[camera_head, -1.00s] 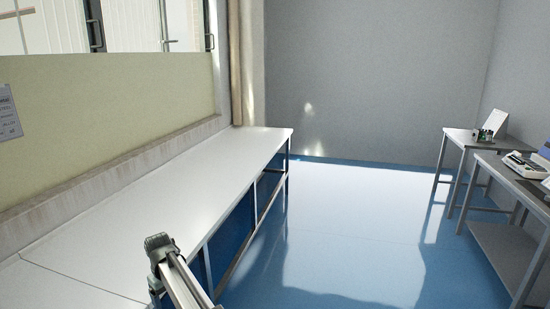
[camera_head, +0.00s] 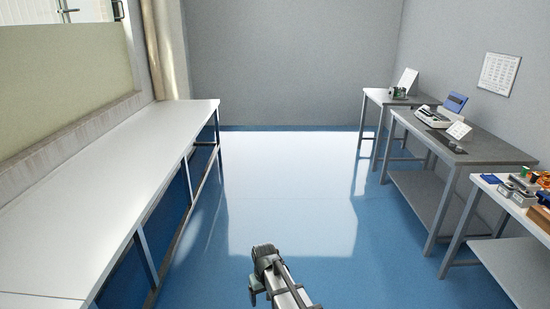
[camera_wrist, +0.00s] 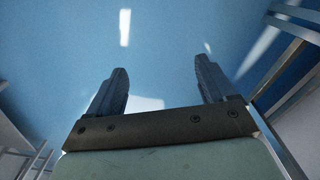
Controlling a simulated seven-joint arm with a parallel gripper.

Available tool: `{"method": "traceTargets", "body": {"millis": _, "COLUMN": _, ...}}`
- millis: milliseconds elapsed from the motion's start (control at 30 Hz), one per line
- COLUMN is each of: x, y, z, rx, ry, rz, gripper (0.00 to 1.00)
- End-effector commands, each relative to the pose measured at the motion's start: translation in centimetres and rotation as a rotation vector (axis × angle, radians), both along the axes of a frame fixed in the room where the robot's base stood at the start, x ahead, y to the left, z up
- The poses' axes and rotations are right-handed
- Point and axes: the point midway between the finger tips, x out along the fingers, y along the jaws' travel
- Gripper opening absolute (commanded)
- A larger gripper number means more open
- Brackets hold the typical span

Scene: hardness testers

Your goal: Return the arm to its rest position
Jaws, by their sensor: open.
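My gripper (camera_wrist: 158,88) shows in the wrist view with its two dark fingers spread apart. Nothing is between them, only blue floor beyond. In the head view part of my arm (camera_head: 277,280) shows at the bottom centre, over the open floor between the long bench and the tables. The fingers cannot be made out in that view.
A long white bench (camera_head: 110,180) with blue panels runs along the left. Tables (camera_head: 455,148) on the right hold testing instruments (camera_head: 433,116) and small coloured items (camera_head: 525,187). The blue floor (camera_head: 290,200) between is clear up to the grey back wall.

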Motion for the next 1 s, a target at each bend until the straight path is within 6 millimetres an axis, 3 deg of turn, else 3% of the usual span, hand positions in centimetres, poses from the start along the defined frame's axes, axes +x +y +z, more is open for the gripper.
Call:
{"method": "traceTargets", "body": {"millis": 33, "x": -1.0, "y": -2.6, "z": -0.5, "rx": -0.001, "ry": 0.003, "rz": -0.041, "gripper": 0.84}}
{"method": "traceTargets", "body": {"millis": 200, "x": -3.3, "y": -9.3, "z": -1.9, "rx": 0.000, "ry": 0.003, "rz": -0.168, "gripper": 0.84}}
{"method": "traceTargets", "body": {"millis": 400, "x": -5.9, "y": -15.1, "z": -3.0, "rx": 0.000, "ry": 0.001, "rz": -0.289, "gripper": 0.84}}
{"method": "traceTargets", "body": {"millis": 700, "x": -9.4, "y": -20.5, "z": -4.0, "rx": 0.000, "ry": 0.000, "rz": -0.415, "gripper": 0.84}}
{"method": "traceTargets", "body": {"millis": 1000, "x": -12.7, "y": -20.4, "z": -8.2, "rx": -0.018, "ry": 0.087, "rz": -0.414, "gripper": 0.84}}
